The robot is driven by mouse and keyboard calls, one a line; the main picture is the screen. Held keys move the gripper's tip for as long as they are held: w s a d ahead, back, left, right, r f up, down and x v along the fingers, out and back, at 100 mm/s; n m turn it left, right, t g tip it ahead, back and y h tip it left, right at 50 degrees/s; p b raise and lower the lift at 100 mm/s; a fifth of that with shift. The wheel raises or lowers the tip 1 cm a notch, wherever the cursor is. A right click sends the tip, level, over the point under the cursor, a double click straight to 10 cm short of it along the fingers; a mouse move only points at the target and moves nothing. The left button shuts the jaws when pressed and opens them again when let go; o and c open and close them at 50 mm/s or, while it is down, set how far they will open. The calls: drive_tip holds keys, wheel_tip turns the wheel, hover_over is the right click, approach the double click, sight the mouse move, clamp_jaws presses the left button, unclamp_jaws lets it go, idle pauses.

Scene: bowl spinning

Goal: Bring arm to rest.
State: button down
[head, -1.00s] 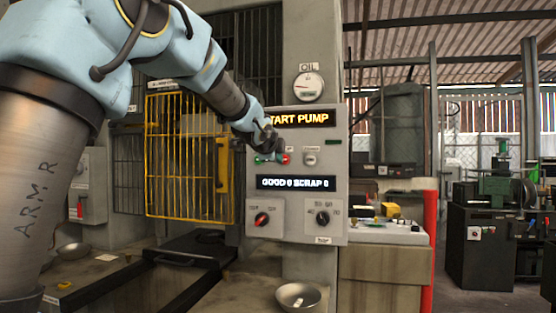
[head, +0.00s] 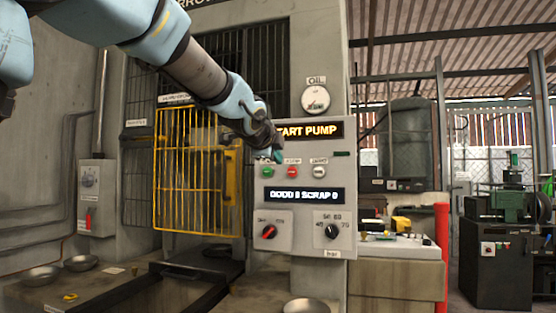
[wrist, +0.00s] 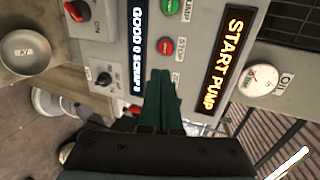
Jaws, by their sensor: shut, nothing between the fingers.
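My gripper (head: 277,157) is in front of the upper left of the grey control panel (head: 345,212), in the head view. Its green fingers (wrist: 160,102) are together and empty in the wrist view, pointing toward the panel face. I cannot tell how far they are from it. My arm reaches in from the upper left. The green button (head: 265,171), red button (head: 292,172) and a pale third button (head: 320,173) sit just below and right of the gripper. The upper display (head: 315,130) reads START PUMP, its left end hidden by my gripper.
A yellow barred guard (head: 197,172) stands left of the panel. Two knobs (head: 269,232) (head: 332,231) are low on the panel, and an oil gauge (head: 315,99) is above.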

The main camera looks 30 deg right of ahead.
idle(0.6)
drive_tip(key=w+a+f+n+g+y, duration=0.3)
drive_tip(key=a+f+n+y, duration=0.65)
drive_tip(key=a+f, duration=1.15)
drive_tip(key=s+a+f+n+g, duration=0.6)
drive_tip(key=s+a+f+n, duration=1)
drive_tip(key=a+f, duration=0.2)
drive_tip(key=shift+s+a+f, duration=0.15)
drive_tip(key=shift+f, duration=0.45)
